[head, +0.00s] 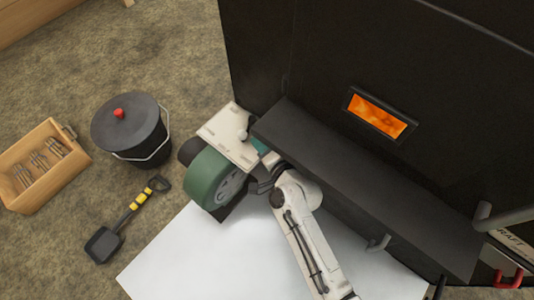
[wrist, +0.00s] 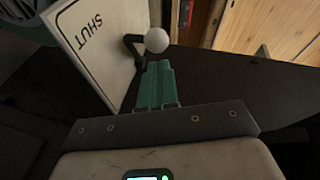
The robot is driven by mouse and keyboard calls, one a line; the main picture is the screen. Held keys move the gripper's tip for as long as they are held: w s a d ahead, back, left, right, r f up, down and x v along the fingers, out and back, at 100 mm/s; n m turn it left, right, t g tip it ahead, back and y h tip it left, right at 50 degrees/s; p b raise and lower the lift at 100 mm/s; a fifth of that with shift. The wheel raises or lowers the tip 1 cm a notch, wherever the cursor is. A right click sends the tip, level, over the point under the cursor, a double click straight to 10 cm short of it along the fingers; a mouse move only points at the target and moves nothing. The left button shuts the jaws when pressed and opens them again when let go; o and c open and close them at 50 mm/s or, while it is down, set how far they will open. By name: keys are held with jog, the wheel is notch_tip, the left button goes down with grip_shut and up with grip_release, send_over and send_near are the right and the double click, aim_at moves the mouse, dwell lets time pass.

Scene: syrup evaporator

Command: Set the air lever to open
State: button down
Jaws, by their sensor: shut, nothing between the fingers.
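The air lever is a dark bent arm with a white ball knob (wrist: 157,40). It stands out from an off-white plate (wrist: 95,45) that reads "SHUT" in the wrist view. In the head view the plate (head: 222,138) sits above the green blower (head: 210,180), and the lever's knob (head: 243,135) is near its right edge; the lettering there is too small to read. My gripper (wrist: 157,65) is shut and empty, its green fingertips just below the knob in the wrist view. I cannot tell whether they touch the lever.
The black evaporator (head: 300,50) with a glowing window (head: 378,115) and a dark ledge (head: 350,180) stands close to my arm. A red handle (head: 510,278) is at lower right. A lidded bucket (head: 125,120), a shovel (head: 125,220) and a wooden box (head: 40,165) lie left.

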jog(key=shift+x, duration=1.15)
jog(key=shift+a+r+p, duration=0.15)
jog(key=shift+p, duration=0.25)
